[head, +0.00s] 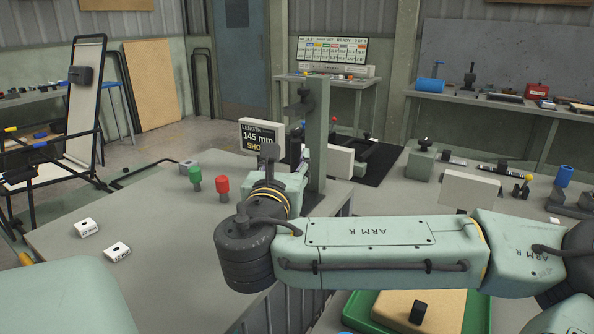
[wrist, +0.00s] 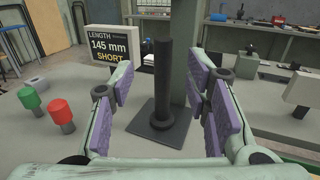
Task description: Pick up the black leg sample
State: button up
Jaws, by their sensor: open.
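A black leg sample (wrist: 163,78), a dark upright cylinder with a wider collar near its foot, stands on a dark square base plate (wrist: 143,128) in the wrist view. My gripper (wrist: 160,88) is open, with its purple pads on either side of the leg in the picture. I see gaps on both sides, and no pad touches it. In the head view my gripper (head: 290,180) is over the grey bench, in front of a tall green post, and my own arm hides most of the area around the leg.
A sign (wrist: 103,47) reads length 145 mm, short. A green knob (head: 195,176) and a red knob (head: 222,186) stand left of my gripper. Two white labelled blocks (head: 87,228) (head: 117,251) lie on the bench. The green post (head: 317,130) rises close behind the leg.

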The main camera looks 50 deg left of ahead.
aim_at(295, 149)
jog(key=x, duration=0.3)
jog(key=shift+p, duration=0.3)
jog(key=p+x, duration=0.2)
jog(key=x, duration=0.2)
jog(key=shift+w, duration=0.2)
jog(key=shift+w+a+f, duration=0.15)
jog(key=shift+w+a, duration=0.15)
jog(key=shift+w, duration=0.15)
jog(key=shift+c, duration=0.5)
grip_shut()
